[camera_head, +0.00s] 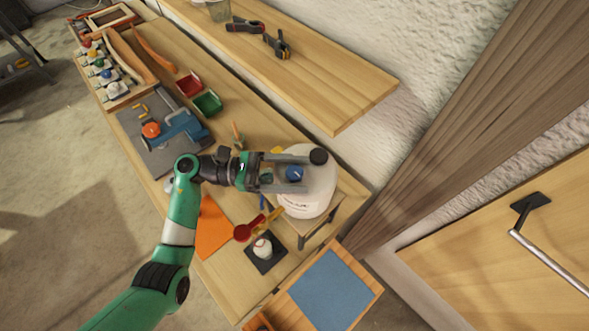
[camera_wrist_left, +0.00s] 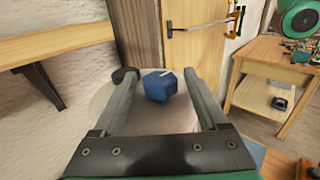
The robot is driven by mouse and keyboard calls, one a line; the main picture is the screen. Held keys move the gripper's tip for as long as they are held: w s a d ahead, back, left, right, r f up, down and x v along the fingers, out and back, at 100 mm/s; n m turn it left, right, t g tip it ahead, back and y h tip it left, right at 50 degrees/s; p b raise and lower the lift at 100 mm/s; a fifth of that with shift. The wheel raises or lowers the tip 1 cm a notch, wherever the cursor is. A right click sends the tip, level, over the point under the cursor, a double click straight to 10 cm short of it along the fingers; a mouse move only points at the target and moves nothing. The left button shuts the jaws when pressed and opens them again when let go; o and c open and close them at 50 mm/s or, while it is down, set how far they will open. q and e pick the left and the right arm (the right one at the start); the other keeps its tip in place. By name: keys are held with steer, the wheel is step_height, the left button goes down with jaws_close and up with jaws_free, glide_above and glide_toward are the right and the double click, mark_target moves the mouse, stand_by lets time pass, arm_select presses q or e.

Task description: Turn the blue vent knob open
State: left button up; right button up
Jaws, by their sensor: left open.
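The blue vent knob (camera_head: 294,173) sits on top of a white rounded container (camera_head: 312,200) near the right end of the workbench. My left gripper (camera_head: 306,174) is open over the container, with one finger on each side of the knob in the head view. In the left wrist view the knob (camera_wrist_left: 159,86) shows between the fingers (camera_wrist_left: 160,76), with gaps on both sides and a pale mark on its top. I cannot tell how far above or below the knob's height the fingertips are. The right gripper is in neither view.
A black cap (camera_head: 318,156) stands on the container beside the upper finger. A red scoop (camera_head: 247,230), a ball on a black pad (camera_head: 262,247) and an orange sheet (camera_head: 213,229) lie nearby. A wall shelf (camera_head: 330,95) with clamps runs behind the bench.

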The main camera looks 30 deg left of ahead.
arm_select(q)
jaws_close()
stand_by(0.3)
